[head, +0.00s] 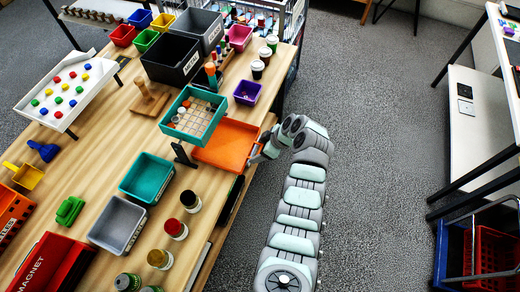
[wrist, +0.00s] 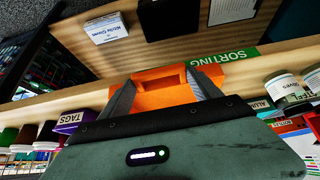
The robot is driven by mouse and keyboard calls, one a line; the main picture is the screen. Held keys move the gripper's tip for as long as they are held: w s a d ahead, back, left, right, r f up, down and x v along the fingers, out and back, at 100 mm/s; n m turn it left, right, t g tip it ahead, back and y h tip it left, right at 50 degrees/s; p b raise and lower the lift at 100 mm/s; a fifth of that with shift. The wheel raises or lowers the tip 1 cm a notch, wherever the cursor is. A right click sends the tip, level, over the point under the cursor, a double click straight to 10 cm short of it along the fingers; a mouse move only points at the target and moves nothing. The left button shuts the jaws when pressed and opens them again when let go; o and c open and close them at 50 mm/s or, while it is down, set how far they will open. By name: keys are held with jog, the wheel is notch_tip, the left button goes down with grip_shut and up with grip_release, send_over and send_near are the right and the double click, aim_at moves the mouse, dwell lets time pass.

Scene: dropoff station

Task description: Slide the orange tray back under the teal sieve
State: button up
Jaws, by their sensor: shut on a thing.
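The orange tray (head: 226,146) lies on the wooden table near its right edge. Its left part is beneath the teal sieve (head: 204,121), and the rest sticks out to the right. The sieve is a teal frame with a grid, held above the table on a dark stand, with a few small pieces on it. My gripper (head: 257,153) is at the tray's right edge. In the wrist view my gripper (wrist: 165,92) has its two fingers on either side of the orange tray's handle (wrist: 160,80), shut on it. The sieve cannot be made out in the wrist view.
A purple bin (head: 247,92) stands behind the tray. Several jars, including a red-lidded one (head: 190,200), stand in front near the table edge. A teal bin (head: 146,178) is to the left. Grey floor (head: 370,130) is open right of the table.

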jog(key=o, duration=2.1)
jog(key=b+v, duration=0.1)
jog(key=v, duration=1)
jog(key=shift+w, duration=0.1)
